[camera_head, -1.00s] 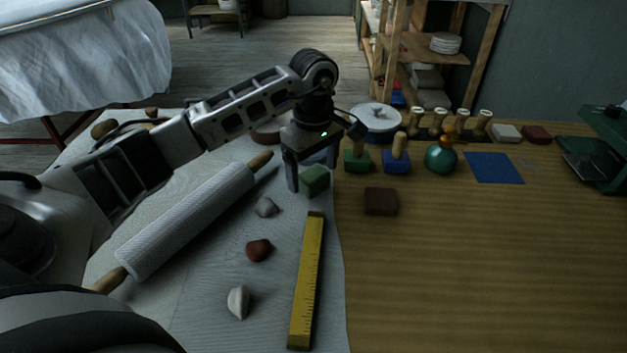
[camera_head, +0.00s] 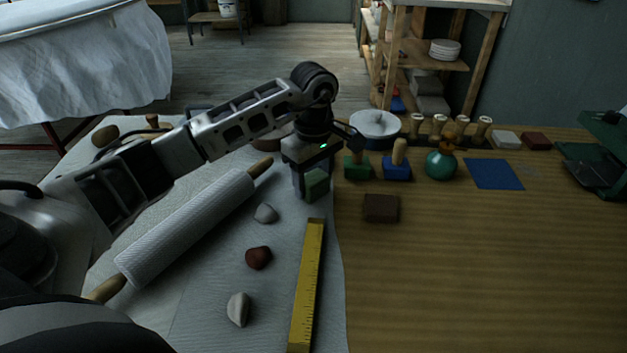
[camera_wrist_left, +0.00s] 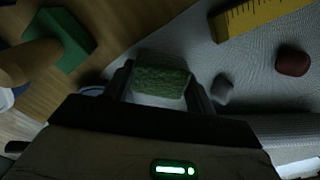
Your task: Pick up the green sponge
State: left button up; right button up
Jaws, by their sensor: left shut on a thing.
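The green sponge (camera_head: 317,184) is a small block near the right edge of the white cloth, partly hidden by my gripper in the head view. My left gripper (camera_head: 311,190) points down over it and is shut on it. In the left wrist view the sponge (camera_wrist_left: 160,82) sits between the two fingers of my left gripper (camera_wrist_left: 160,90), with a finger against each side. I cannot tell whether the sponge still touches the cloth. My right gripper does not show.
A yellow ruler (camera_head: 307,285), a white rolling pin (camera_head: 187,228) and several small lumps lie near the sponge. A dark brown block (camera_head: 380,208) and green (camera_head: 356,170) and blue (camera_head: 396,170) handled blocks stand to the right. The wooden table's front right is clear.

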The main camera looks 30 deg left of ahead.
pick_arm(q)
notch_tip(320, 180, up, 2)
jog(key=shift+r, duration=0.2)
jog(key=s+d+r+p, duration=0.1)
jog(key=s+d+r, duration=0.8)
jog(key=s+r, duration=0.1)
jog(key=shift+s+d+p, duration=0.2)
jog(key=shift+p, duration=0.2)
